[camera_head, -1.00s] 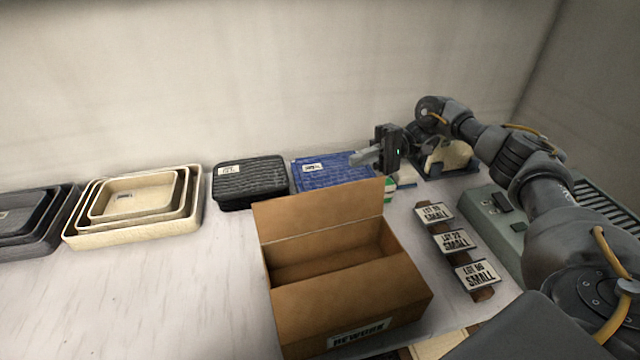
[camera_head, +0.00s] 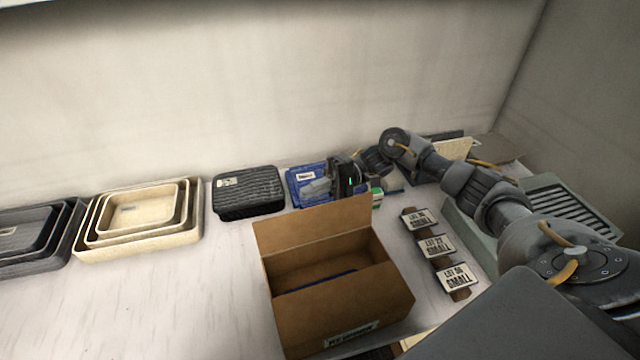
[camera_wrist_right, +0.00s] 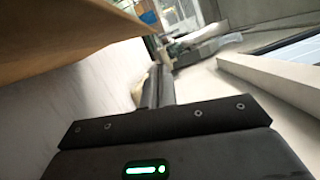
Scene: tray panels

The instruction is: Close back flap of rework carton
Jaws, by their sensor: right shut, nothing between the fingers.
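The rework carton (camera_head: 345,313) is an open brown box at the front middle of the bench, with a label on its front. Its back flap (camera_head: 315,226) stands up, tilted slightly backward. Something blue shows inside the carton. My right gripper (camera_head: 318,187) is behind the back flap, above a blue tray panel, apart from the flap. Its fingers are shut and empty. In the right wrist view the shut fingers (camera_wrist_right: 154,85) point ahead, with brown cardboard (camera_wrist_right: 60,35) at the upper left. My left gripper is not in view.
A black tray (camera_head: 247,192) and blue panels (camera_head: 297,198) lie behind the carton. Nested cream trays (camera_head: 100,248) and dark trays (camera_head: 30,255) are at left. The bench left of the carton is clear.

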